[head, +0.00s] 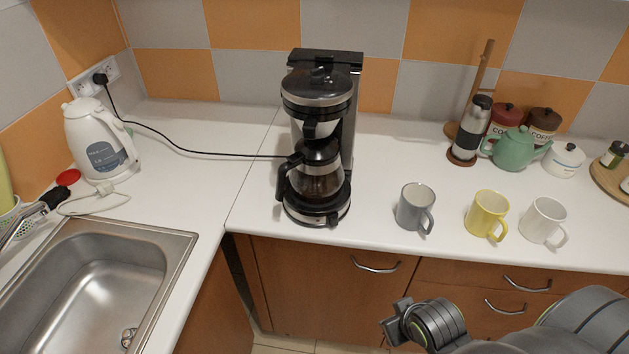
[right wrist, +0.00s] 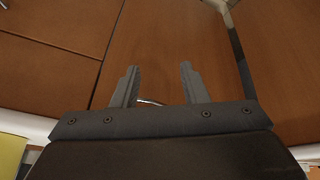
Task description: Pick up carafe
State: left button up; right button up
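The glass carafe (head: 318,180) sits in the black coffee maker (head: 322,92) on the white counter. Its black handle (head: 285,178) points to the left and front. Dark coffee seems to show in its lower part. My right arm comes in at the lower right of the head view, with the right gripper (head: 397,321) in front of the cabinet doors, below the counter and apart from the carafe. In the right wrist view the right gripper (right wrist: 160,86) has its two fingers spread with nothing between them. My left gripper is in neither view.
A grey mug (head: 412,207), a yellow mug (head: 484,214) and a white mug (head: 541,219) stand along the front edge at right. A white kettle (head: 97,140) and a sink (head: 95,285) are at left. A black cord (head: 200,153) crosses the counter.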

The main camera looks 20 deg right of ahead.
jog(key=w+a+r+n+t+y, duration=0.1)
jog(key=w+a+r+t+y, duration=0.15)
jog(key=w+r, duration=0.4)
jog(key=w+a+r+t+y, duration=0.1)
jog(key=w+r+t, duration=0.2)
jog(key=w+r, duration=0.35)
jog(key=n+t+y, duration=0.2)
jog(key=y, duration=0.1)
send_near(284, 186)
jog(key=x, duration=0.3)
jog(key=p+x, duration=0.1)
jog(key=x, duration=0.1)
jog(key=shift+w+a, duration=0.3)
jog(key=shift+w, duration=0.05)
jog(key=shift+w+a+f+p, duration=0.2)
jog(key=shift+w+f+p, duration=0.1)
jog(key=shift+w, duration=0.25)
jog(key=shift+p+x, duration=0.45)
jog(key=shift+x, duration=1.65)
jog(key=shift+d+f, duration=0.1)
jog(key=shift+d, duration=0.05)
grip_shut()
